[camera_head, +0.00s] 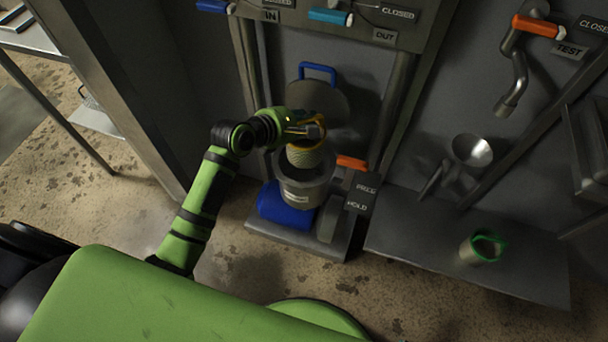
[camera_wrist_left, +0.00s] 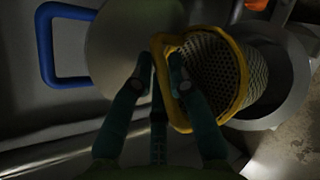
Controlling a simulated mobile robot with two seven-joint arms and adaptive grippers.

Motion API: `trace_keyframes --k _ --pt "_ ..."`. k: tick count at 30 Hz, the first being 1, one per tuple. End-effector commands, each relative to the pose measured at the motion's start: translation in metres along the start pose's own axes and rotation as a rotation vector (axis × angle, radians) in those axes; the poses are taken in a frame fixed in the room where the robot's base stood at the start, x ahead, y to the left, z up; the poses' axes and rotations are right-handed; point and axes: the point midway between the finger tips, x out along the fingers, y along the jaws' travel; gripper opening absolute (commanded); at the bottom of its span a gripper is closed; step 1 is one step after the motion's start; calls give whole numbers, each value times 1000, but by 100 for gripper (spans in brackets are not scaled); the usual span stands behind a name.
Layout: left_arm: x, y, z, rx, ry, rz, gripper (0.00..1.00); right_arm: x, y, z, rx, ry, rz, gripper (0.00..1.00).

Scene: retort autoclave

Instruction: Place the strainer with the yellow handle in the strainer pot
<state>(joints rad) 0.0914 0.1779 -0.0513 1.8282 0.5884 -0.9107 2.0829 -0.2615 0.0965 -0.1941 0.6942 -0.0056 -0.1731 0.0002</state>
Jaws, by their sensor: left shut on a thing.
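The strainer is a mesh basket (camera_head: 305,157) with a yellow rim and handle. My left gripper (camera_head: 308,130) is shut on its yellow rim or handle and holds it over the grey strainer pot (camera_head: 305,195). In the left wrist view the yellow rim (camera_wrist_left: 241,75) is close to the fingers (camera_wrist_left: 160,75), and the mesh (camera_wrist_left: 212,62) points toward the pot's round mouth (camera_wrist_left: 290,112). The mesh end overlaps the pot opening; I cannot tell how far inside it is. My right gripper is not in view.
A round lid with a blue handle (camera_head: 318,68) stands open behind the pot. An orange valve handle (camera_head: 352,162) is right of the pot. A blue cylinder (camera_head: 285,208) lies below. A green-rimmed strainer (camera_head: 487,247) stands on the right shelf (camera_head: 410,235), under a funnel (camera_head: 472,150).

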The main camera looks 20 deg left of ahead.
Motion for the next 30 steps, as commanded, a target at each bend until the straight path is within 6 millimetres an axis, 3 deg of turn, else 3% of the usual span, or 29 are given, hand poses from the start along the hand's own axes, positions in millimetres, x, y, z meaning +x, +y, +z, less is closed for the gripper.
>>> trace_keyframes --k 5,10,16,19,24,30 --pt "25 -28 -40 1 5 -3 0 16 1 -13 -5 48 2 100" --pt "46 -49 -70 2 4 -2 0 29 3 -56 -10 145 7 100" --pt "57 -61 -86 3 1 0 0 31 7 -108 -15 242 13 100" --pt "61 -65 -91 2 2 -1 0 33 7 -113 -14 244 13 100" --pt "73 -78 -109 1 3 -1 0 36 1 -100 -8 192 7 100" --pt "77 -81 -114 2 1 1 0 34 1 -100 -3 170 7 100"
